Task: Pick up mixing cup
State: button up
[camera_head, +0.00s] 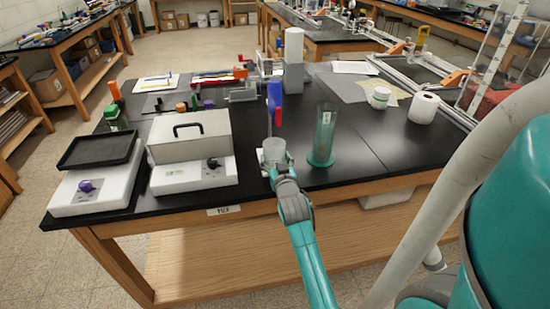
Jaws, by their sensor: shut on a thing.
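My arm reaches over the front of the black-topped table, and my gripper (275,120) points away from me, above the tabletop. It is small in the picture, and its fingers are hard to make out. A small blue thing (274,93) shows right at its tip. The gripper seems shut on it, and it looks like the mixing cup, though its shape is not clear. A red piece shows just below the blue thing. I cannot tell how far the blue thing is above the table.
A clear greenish cylinder with a teal base (325,135) stands close right of my gripper. A lidded grey box (190,135) and a black tray (97,152) on white devices are left.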

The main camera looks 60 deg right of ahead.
jog(key=shift+r, duration=0.1)
jog(key=v, duration=1.7)
jog(key=shift+s+a+f, duration=0.2)
jog(key=shift+f, duration=0.15)
